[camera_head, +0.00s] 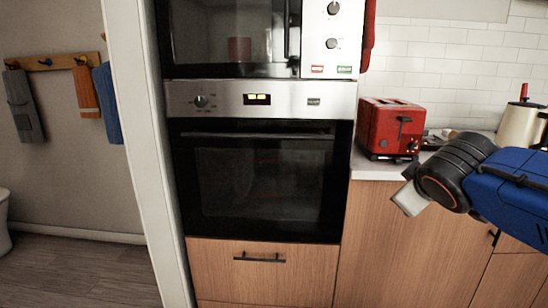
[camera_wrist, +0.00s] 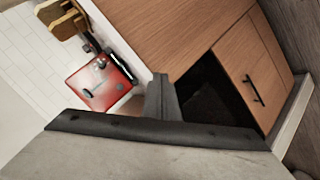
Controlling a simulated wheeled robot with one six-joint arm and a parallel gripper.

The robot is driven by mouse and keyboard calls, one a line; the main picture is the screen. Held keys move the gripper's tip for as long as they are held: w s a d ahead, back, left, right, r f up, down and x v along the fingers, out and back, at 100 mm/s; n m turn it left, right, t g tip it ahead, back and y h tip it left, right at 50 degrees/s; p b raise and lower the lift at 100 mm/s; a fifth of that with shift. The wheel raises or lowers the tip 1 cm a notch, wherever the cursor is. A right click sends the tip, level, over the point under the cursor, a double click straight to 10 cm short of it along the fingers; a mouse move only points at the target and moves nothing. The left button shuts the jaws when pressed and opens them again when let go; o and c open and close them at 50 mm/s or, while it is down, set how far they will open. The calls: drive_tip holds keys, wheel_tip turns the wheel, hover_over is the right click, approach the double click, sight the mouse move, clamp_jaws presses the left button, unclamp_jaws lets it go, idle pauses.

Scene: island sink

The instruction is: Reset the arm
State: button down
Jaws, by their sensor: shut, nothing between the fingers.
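My arm (camera_head: 500,185), blue with black joints, reaches in from the right edge of the head view, in front of the wooden cabinet. A pale grey part of it points down and left, clear of the counter. In the wrist view my gripper (camera_wrist: 162,92) shows as dark fingers closed together, with nothing between them. It appears apart from every object. My gripper's fingers cannot be made out in the head view.
A red toaster (camera_head: 391,128) stands on the counter (camera_head: 375,168), with a cream kettle (camera_head: 522,125) to its right. A built-in oven (camera_head: 262,175) sits below a microwave (camera_head: 235,35), above a wooden drawer (camera_head: 262,270). The floor (camera_head: 75,275) at left looks clear.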

drive_tip(key=s+a+f+m+g+y, duration=0.2)
drive_tip(key=s+f+m+g, duration=0.4)
drive_tip(key=s+f, duration=1.2)
drive_tip(key=shift+f+m+y, duration=0.3)
drive_tip(key=shift+f+y, duration=0.2)
drive_tip(key=shift+f, duration=0.1)
